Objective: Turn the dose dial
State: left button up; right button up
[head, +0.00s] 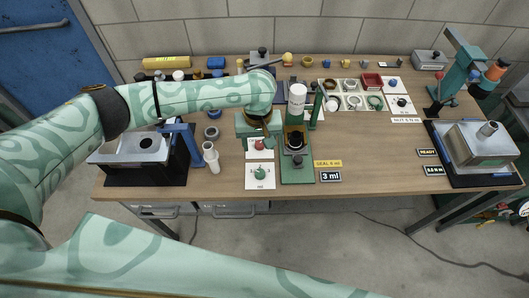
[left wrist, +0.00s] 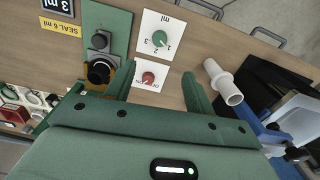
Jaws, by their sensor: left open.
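The dose dial is a green knob (head: 260,172) on a white card marked in ml near the table's front. It also shows in the left wrist view (left wrist: 159,38), with 1, 2 and 3 printed beside it. A red knob (left wrist: 148,78) on a second white card sits just behind it. My left gripper (left wrist: 158,72) is open and empty, pointing down at the table. In the wrist view its fingers appear on either side of the red knob, and the green dial lies beyond the tips. Contact cannot be told. In the head view my left gripper (head: 262,134) partly hides the red knob's card.
A green dispenser stand (head: 297,172) with a white bottle (head: 297,98) is close on the right. A white tube (head: 211,157) and a blue-framed press (head: 180,145) are on the left. Signs (head: 330,176) reading 3 ml and SEAL 6 ml lie at front right.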

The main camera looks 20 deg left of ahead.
pick_arm(q)
jog(key=b, duration=0.3)
send_near(260, 172)
notch_tip(260, 172, down, 9)
jog(key=b, duration=0.3)
jog(key=shift+r+b, duration=0.2)
jog(key=shift+b, duration=0.2)
pick_arm(e)
notch_tip(260, 172, down, 7)
jog(key=s, duration=0.1)
jog(key=shift+s+d, duration=0.15)
jog(key=shift+s, duration=0.05)
jog(key=shift+r, duration=0.15)
